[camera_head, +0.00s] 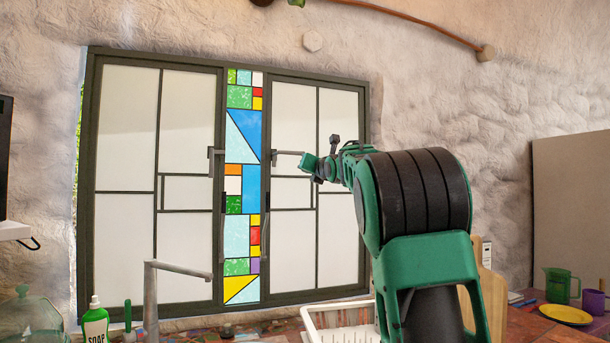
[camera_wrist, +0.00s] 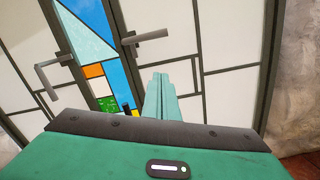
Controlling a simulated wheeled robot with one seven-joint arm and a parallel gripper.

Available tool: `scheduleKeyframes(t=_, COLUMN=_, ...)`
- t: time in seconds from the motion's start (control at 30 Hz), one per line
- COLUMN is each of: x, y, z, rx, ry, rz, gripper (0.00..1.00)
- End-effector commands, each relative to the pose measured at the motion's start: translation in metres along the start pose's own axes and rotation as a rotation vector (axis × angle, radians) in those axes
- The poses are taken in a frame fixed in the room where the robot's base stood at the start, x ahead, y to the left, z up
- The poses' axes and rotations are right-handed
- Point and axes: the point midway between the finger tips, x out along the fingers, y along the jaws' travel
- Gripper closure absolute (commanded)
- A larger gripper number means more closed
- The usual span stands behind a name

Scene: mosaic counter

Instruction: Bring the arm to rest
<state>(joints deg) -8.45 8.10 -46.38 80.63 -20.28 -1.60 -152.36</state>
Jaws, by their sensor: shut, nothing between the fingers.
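My green and black arm reaches up from the lower right in the head view. It ends in my gripper (camera_head: 305,161), which is in front of the right pane of the window (camera_head: 341,120). In the wrist view my gripper (camera_wrist: 160,82) shows as two pale green fingers pressed together with nothing between them. The fingers point toward the window, just below its right handle (camera_wrist: 148,37). I cannot tell whether the fingertips touch the handle or the frame. The handle also shows in the head view (camera_head: 288,153), close to the fingertips.
A grey faucet (camera_head: 151,300), a green soap bottle (camera_head: 95,325) and a glass jar (camera_head: 28,318) stand at lower left. A white dish rack (camera_head: 312,325) is left of my arm. A wooden board (camera_head: 492,295), yellow plate (camera_head: 566,314) and green mug (camera_head: 557,286) are at right.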

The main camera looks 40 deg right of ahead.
Motion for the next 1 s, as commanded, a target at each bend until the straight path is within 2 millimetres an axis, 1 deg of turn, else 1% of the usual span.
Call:
scheduleKeyframes(t=0.13, x=-0.004, y=0.000, z=0.000, rx=0.000, ry=0.001, rz=0.001, gripper=1.00)
scheduleKeyframes(t=0.63, x=-0.004, y=0.000, z=-0.001, rx=0.000, ry=0.001, rz=0.001, gripper=1.00)
scheduleKeyframes(t=0.73, x=-0.006, y=-0.003, z=-0.003, rx=0.020, ry=0.009, rz=-0.007, gripper=1.00)
scheduleKeyframes(t=0.8, x=-0.010, y=-0.013, z=-0.011, rx=0.078, ry=0.029, rz=-0.026, gripper=1.00)
scheduleKeyframes(t=0.87, x=-0.018, y=-0.026, z=-0.023, rx=0.168, ry=0.060, rz=-0.058, gripper=1.00)
scheduleKeyframes(t=0.97, x=-0.037, y=-0.055, z=-0.056, rx=0.387, ry=0.129, rz=-0.143, gripper=1.00)
scheduleKeyframes(t=1.0, x=-0.048, y=-0.066, z=-0.072, rx=0.490, ry=0.159, rz=-0.185, gripper=1.00)
